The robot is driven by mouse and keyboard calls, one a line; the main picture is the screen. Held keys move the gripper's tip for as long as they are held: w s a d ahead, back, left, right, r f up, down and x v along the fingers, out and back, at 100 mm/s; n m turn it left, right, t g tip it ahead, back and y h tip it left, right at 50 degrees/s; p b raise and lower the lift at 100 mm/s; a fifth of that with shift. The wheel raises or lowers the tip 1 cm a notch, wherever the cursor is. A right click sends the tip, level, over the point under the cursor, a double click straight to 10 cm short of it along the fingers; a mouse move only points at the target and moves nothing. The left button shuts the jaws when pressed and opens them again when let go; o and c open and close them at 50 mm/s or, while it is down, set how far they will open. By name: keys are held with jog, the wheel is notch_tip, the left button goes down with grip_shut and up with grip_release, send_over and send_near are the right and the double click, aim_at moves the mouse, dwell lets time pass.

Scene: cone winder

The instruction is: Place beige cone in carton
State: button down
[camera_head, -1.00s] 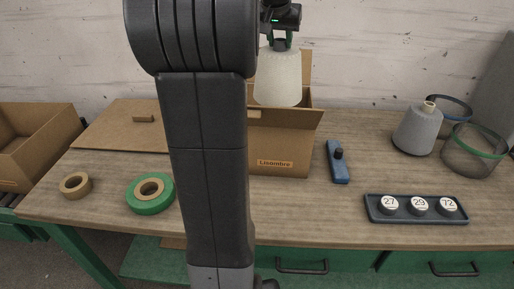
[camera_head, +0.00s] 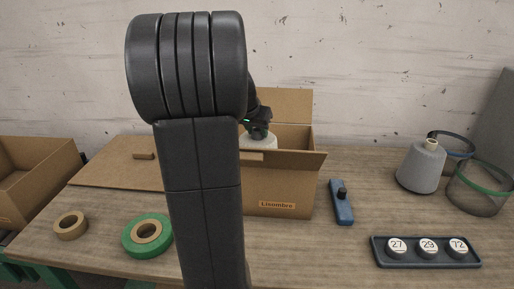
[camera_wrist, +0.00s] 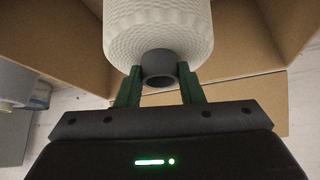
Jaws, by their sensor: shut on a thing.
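The beige cone (camera_head: 259,143) is a pale cream yarn cone, its upper part showing inside the open carton (camera_head: 290,192) labelled Lisombre. The carton's front wall hides its lower part. In the wrist view the cone (camera_wrist: 158,28) fills the top middle, with carton walls around it. My gripper (camera_wrist: 160,80) is shut on the grey tube end of the cone. In the head view my gripper (camera_head: 258,130) is partly hidden behind my arm. I cannot tell whether the cone touches the carton floor.
A grey cone (camera_head: 421,168) stands at the right beside rings with blue and green rims. A blue tool (camera_head: 341,203) and a tray (camera_head: 426,262) with several numbered discs lie on the right. Tape rolls (camera_head: 147,236) lie on the left. Another cardboard box (camera_head: 35,175) stands far left.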

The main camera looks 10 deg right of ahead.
aim_at(256, 138)
jog(key=shift+f, duration=2.15)
jog(key=shift+f, duration=0.1)
jog(key=c, duration=1)
grip_release()
jog(key=shift+o, duration=0.2)
jog(key=shift+r, duration=0.2)
jog(key=v, duration=1.2)
